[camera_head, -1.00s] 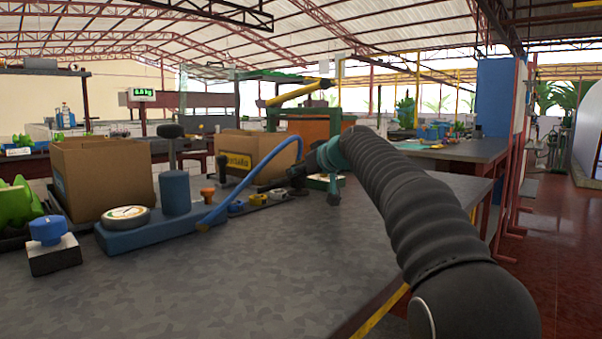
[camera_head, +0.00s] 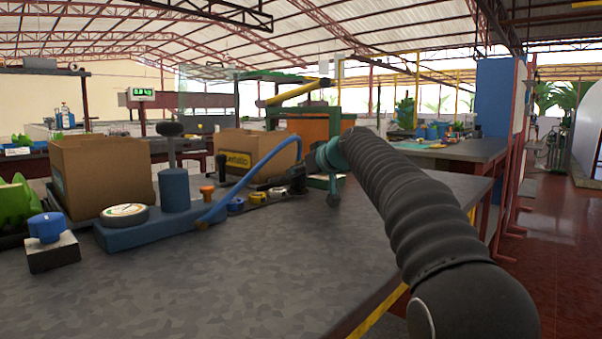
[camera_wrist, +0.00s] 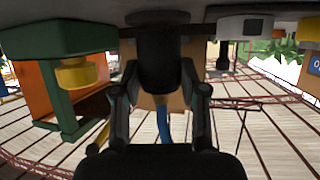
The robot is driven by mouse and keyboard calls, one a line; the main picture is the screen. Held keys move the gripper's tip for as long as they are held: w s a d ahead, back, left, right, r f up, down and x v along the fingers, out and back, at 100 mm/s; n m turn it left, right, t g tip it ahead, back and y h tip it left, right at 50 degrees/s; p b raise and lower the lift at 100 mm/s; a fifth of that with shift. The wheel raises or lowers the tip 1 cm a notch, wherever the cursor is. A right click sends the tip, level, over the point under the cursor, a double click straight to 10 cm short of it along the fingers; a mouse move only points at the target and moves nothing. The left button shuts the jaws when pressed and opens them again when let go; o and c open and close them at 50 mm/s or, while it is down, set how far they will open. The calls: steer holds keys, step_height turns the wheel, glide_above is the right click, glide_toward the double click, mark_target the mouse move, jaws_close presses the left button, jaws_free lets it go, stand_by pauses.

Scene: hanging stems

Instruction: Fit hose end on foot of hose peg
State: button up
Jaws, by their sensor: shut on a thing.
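My gripper is low over the rear of the table and small in this view. In the wrist view, which looks upside down, my gripper (camera_wrist: 160,92) has its two fingers closed around a dark cylinder (camera_wrist: 160,62), apparently the hose end. A piece of blue hose (camera_wrist: 163,124) shows behind it. I cannot make out the hose peg or its foot with certainty; contact there is hidden.
A blue base (camera_head: 150,230) with a round gauge (camera_head: 124,213) and blue cylinder (camera_head: 174,190) stands left. Cardboard boxes (camera_head: 104,175) stand behind. The table's front (camera_head: 210,290) is clear.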

steer(key=o, duration=1.7)
steer(key=shift+f, duration=0.1)
steer(key=shift+r, duration=0.2)
steer(key=shift+r+p, duration=0.35)
steer(key=shift+p, duration=0.05)
steer(key=shift+r+p, duration=0.95)
steer(key=shift+r, duration=0.2)
step_height(320, 180, up, 6)
steer(key=p, duration=0.5)
steer(key=shift+f, duration=0.1)
